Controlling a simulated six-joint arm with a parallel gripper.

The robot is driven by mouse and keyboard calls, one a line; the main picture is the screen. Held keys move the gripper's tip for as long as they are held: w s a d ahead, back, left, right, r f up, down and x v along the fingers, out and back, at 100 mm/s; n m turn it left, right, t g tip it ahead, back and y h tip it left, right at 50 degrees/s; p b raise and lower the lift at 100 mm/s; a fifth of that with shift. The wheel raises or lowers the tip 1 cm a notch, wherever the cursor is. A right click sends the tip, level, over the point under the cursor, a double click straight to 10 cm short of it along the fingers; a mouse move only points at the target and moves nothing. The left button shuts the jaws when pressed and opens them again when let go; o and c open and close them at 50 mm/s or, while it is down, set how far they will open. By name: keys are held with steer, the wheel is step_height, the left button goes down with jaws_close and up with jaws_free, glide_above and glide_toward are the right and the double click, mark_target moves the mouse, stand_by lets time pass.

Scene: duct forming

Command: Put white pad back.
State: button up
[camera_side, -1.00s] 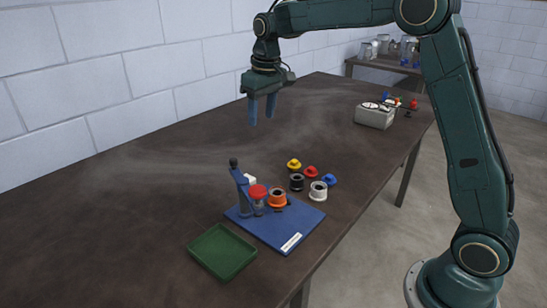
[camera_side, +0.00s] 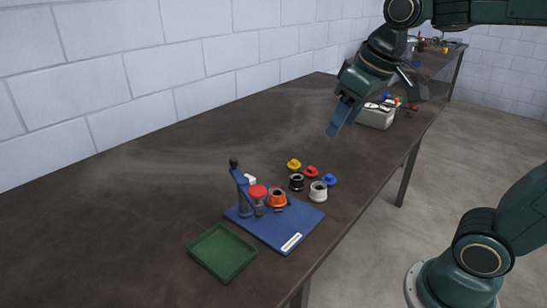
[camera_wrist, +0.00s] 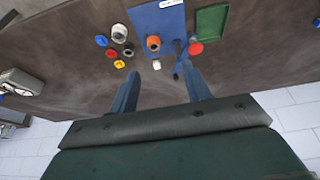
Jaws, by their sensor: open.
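A small white piece (camera_side: 251,180) shows just behind the lever press on the blue base; in the wrist view it is a white spot (camera_wrist: 156,65) beyond the fingertips. A white ring-shaped piece (camera_side: 318,191) stands at the right of the base, also in the wrist view (camera_wrist: 119,32). I cannot tell which of these is the white pad. The blue lever press (camera_side: 242,188) carries a red part (camera_side: 258,191). My gripper (camera_side: 335,128) is open and empty, above the table behind the coloured pieces, apart from everything.
An orange ring (camera_side: 277,199) stands on the blue base (camera_side: 297,226). Black ring (camera_side: 296,182), yellow (camera_side: 293,164), red (camera_side: 311,171) and blue (camera_side: 329,180) pieces cluster behind it. A green tray (camera_side: 222,252) lies in front. A grey box (camera_side: 375,117) stands farther back. The left tabletop is clear.

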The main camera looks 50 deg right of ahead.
steer(key=s+f+t, duration=0.1)
steer(key=s+f, duration=0.3)
steer(key=s, duration=0.6)
steer(key=shift+a+f, duration=0.3)
steer(key=shift+a, duration=0.05)
